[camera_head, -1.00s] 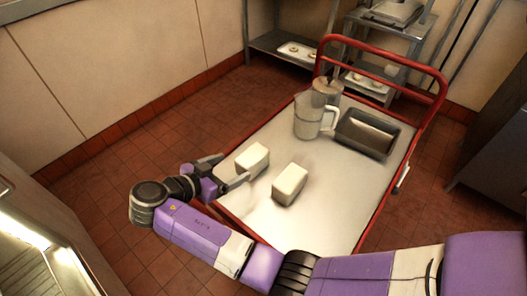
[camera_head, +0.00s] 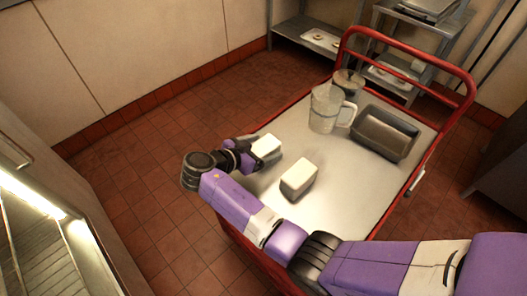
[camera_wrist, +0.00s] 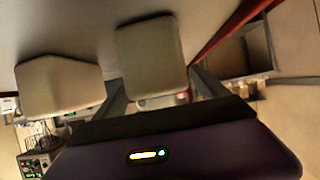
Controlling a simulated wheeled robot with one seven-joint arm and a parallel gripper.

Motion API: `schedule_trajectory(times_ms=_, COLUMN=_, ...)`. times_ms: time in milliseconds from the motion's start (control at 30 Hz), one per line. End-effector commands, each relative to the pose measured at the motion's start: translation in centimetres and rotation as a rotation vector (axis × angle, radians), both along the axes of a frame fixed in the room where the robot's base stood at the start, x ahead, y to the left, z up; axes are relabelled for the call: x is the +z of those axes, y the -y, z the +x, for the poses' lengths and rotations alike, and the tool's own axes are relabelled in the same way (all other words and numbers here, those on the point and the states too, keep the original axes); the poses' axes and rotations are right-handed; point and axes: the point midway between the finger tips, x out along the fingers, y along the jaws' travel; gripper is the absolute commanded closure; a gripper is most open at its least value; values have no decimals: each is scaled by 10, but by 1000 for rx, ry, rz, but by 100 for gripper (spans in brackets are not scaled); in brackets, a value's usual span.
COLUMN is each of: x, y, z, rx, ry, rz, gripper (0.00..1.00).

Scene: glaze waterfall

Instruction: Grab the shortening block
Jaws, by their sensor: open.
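Two pale, cream-white blocks sit on the cart's top. I cannot tell from looks which is shortening. The farther block (camera_head: 266,146) is at the cart's left side, partly hidden by my gripper (camera_head: 250,158). The nearer block (camera_head: 299,178) stands apart to its right. In the wrist view my gripper (camera_wrist: 160,92) is open, with one block (camera_wrist: 152,58) in line with the gap between the fingers. The fingers reach about its near end; contact cannot be told. The other block (camera_wrist: 60,86) is outside the left finger.
The red-railed cart (camera_head: 345,205) has a pale top. A clear pitcher (camera_head: 325,108), a metal canister (camera_head: 347,82) and a dark loaf pan (camera_head: 385,133) stand toward its far end. Metal shelves (camera_head: 410,45) stand behind. The cart top right of the blocks is clear.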

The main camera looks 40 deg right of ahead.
Motion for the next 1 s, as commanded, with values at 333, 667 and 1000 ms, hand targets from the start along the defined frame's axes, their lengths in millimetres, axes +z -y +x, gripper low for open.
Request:
schedule_trajectory(times_ms=333, x=0, y=1, z=0, rx=0, ry=0, rz=0, gripper=42)
schedule_trajectory(times_ms=667, x=0, y=1, z=0, rx=0, ry=-1, rz=0, gripper=100)
schedule_trajectory(times_ms=1000, x=4, y=1, z=1, rx=0, ry=2, rz=-1, gripper=100)
